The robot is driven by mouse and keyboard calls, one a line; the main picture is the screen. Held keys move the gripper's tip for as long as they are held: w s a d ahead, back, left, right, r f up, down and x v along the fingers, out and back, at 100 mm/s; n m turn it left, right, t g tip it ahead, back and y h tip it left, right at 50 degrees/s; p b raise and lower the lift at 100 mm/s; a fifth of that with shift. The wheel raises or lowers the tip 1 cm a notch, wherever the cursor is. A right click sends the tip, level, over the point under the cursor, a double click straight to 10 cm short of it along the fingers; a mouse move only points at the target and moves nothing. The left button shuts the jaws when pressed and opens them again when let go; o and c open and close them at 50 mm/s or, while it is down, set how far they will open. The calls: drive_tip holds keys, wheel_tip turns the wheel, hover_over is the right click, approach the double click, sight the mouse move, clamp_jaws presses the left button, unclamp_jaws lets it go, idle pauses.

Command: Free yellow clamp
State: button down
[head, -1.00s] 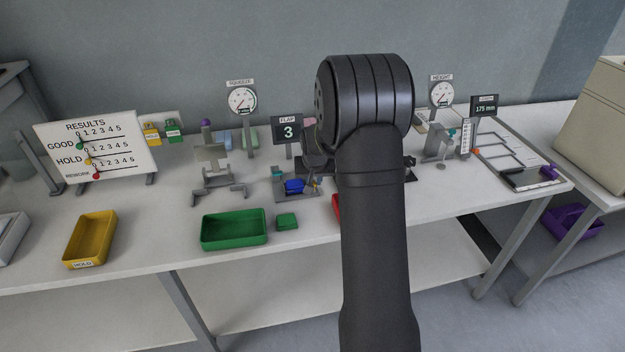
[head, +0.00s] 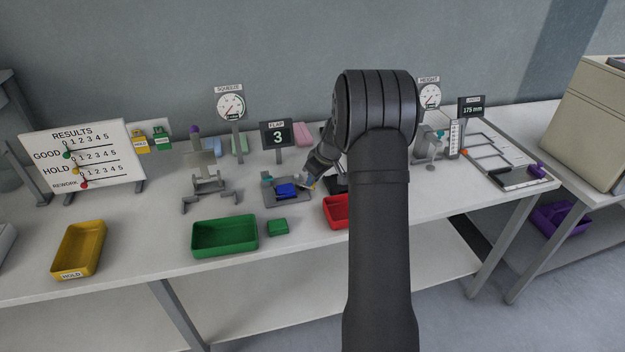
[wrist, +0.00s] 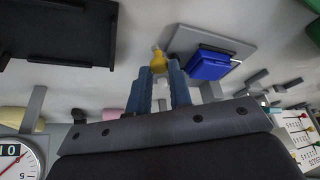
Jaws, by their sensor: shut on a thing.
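The yellow clamp (wrist: 158,61) is a small rounded yellow piece with a pale tip, seen in the wrist view between my fingertips. My gripper (wrist: 159,72) has blue fingers and is shut on it. The clamp sits beside the grey fixture plate (wrist: 236,44), close to its edge; I cannot tell whether it still touches the plate. A blue block (wrist: 208,66) lies on the plate. In the head view, the fixture (head: 271,200) with the blue block (head: 287,190) is at the table's middle, and my gripper (head: 308,184) is small at its right side.
A green tray (head: 225,236), a small green block (head: 277,227) and a red tray (head: 337,212) stand in front. The FLAP display (head: 277,135) stands behind the fixture. A grey stand (head: 207,180) is to the left. A dark plate (wrist: 65,40) shows in the wrist view.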

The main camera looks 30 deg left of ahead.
drive_tip(key=shift+w+n, duration=0.2)
drive_tip(key=shift+n, duration=0.2)
drive_tip(key=c, duration=1.3)
unclamp_jaws()
drive_tip(key=shift+r, duration=0.1)
drive_tip(key=w+v, duration=0.1)
drive_tip(key=v, duration=1.6)
drive_tip(key=shift+s, duration=0.2)
drive_tip(key=x, duration=1.7)
drive_tip(key=shift+s, duration=0.3)
